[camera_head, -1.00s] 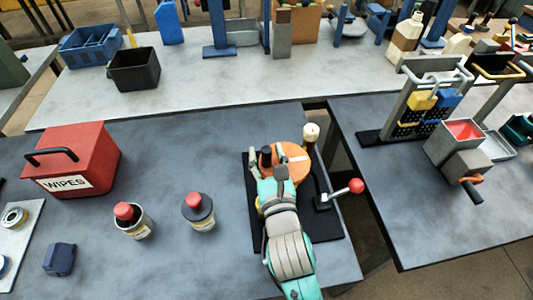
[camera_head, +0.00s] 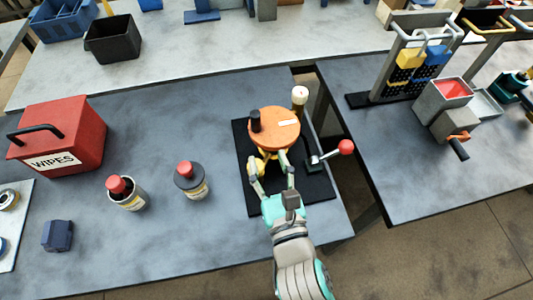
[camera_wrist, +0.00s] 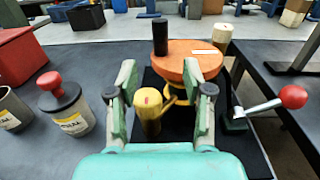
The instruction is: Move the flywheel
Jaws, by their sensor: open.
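The flywheel (camera_head: 273,129) is an orange disc with a white mark and an upright black knob (camera_head: 255,121) on its left rim. It sits on a yellow support on a black base plate (camera_head: 318,186). In the wrist view the flywheel (camera_wrist: 180,62) is ahead of the fingers, with the black knob (camera_wrist: 160,37) at its left. My gripper (camera_head: 271,174) is open, in front of the flywheel and apart from the black knob. In the wrist view my gripper (camera_wrist: 166,85) has a yellow-topped post (camera_wrist: 148,108) showing between its fingers.
A lever with a red ball (camera_head: 345,147) stands right of the flywheel, and a cream-topped post (camera_head: 299,96) behind it. Two red-capped containers (camera_head: 191,181) (camera_head: 125,193) and a red wipes box (camera_head: 60,138) stand left. A gap separates the right table (camera_head: 420,180).

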